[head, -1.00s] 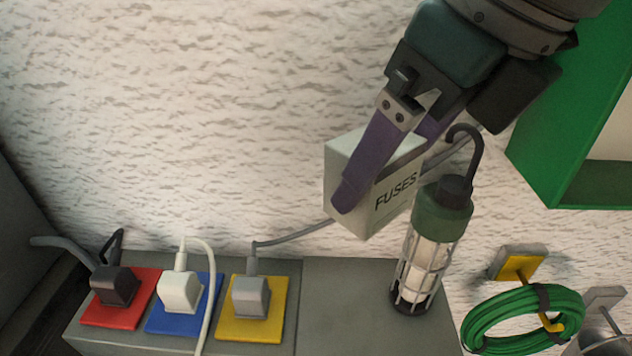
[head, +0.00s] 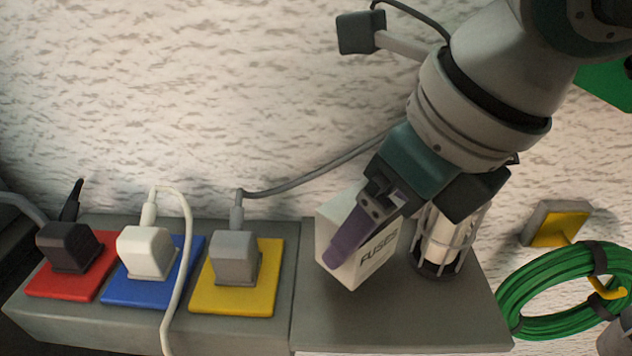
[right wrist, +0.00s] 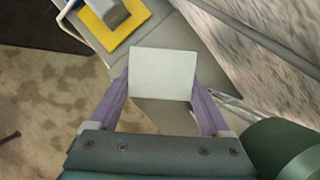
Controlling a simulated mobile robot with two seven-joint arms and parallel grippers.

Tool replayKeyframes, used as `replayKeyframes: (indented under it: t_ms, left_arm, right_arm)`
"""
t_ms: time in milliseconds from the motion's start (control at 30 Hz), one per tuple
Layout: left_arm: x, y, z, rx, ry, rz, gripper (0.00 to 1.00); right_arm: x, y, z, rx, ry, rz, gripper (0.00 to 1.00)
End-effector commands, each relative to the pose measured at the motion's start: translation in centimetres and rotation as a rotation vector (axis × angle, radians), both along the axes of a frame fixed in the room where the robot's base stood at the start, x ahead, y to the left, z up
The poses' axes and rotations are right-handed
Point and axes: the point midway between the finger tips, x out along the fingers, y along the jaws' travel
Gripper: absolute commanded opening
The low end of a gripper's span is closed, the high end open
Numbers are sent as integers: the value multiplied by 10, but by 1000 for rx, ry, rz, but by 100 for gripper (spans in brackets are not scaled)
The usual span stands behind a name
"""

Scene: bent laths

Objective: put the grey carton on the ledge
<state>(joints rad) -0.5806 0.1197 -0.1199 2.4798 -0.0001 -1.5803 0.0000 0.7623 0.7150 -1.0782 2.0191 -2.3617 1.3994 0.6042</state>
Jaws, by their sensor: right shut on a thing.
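The grey carton (head: 370,255), a pale box lettered "FUSES", is held between the purple fingers of my right gripper (head: 362,228). It is tilted in the head view and over the bare right part of the grey ledge (head: 420,315), low and close to its top. I cannot tell whether it touches. In the right wrist view the carton's pale face (right wrist: 163,75) fills the space between the fingers of my right gripper (right wrist: 163,95). My left gripper is not in view.
A caged work lamp (head: 440,240) stands on the ledge just right of the carton, partly hidden by my gripper. Black, white and grey plugs sit on red (head: 50,285), blue (head: 125,292) and yellow (head: 265,295) plates at left. A green cable coil (head: 540,320) hangs at right.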

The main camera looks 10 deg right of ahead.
Motion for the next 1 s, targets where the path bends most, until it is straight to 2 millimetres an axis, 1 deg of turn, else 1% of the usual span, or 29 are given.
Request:
replayKeyframes:
  t_ms: [33, 100, 167, 400, 567, 600, 667, 700, 900, 1000]
  left_arm:
    - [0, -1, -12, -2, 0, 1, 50]
    - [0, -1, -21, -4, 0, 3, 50]
    - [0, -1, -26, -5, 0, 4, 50]
    - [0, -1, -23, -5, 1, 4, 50]
    - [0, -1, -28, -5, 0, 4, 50]
    - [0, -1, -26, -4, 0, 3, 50]
    - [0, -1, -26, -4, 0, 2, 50]
    - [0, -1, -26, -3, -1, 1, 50]
    - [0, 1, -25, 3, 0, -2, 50]
    - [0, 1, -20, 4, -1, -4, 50]
  right_arm:
    - [-1, 0, -15, -1, 3, 0, 24]
    - [-1, 0, -28, -1, 3, 0, 24]
    - [-1, 0, -34, 0, 1, 0, 24]
    - [0, 0, -32, 0, 0, 1, 24]
    - [0, 0, -37, 0, 0, 1, 24]
    - [0, 0, -35, 0, 1, 1, 86]
    - [0, 0, -35, 0, 1, 1, 93]
    - [0, 0, -35, 0, 1, 1, 94]
    - [0, 0, -34, 0, 1, 0, 94]
    - [0, 0, -29, 0, 1, 0, 94]
